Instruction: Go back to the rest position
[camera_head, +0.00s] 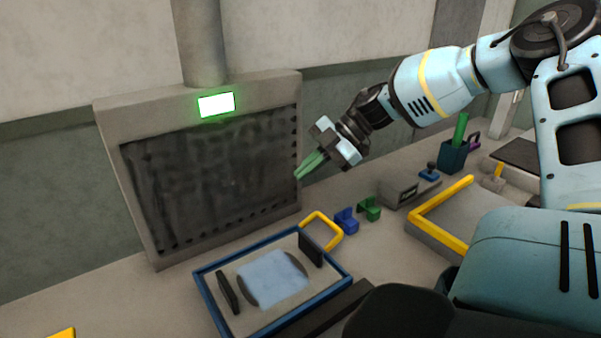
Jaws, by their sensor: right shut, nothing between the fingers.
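My right gripper (311,164) is in the air in front of the right edge of the dark upright panel, above the bench. Its green fingertips are together with nothing between them. My right arm comes in from the upper right and is bent at the elbow. My left gripper is not in view.
A grey-framed panel (284,88) with a lit green-white display (216,104) stands at the back. A blue-rimmed tray (214,303) holds a pale blue piece (272,278). Small blue (346,221) and green (369,209) blocks and a dark cup (452,157) stand to the right.

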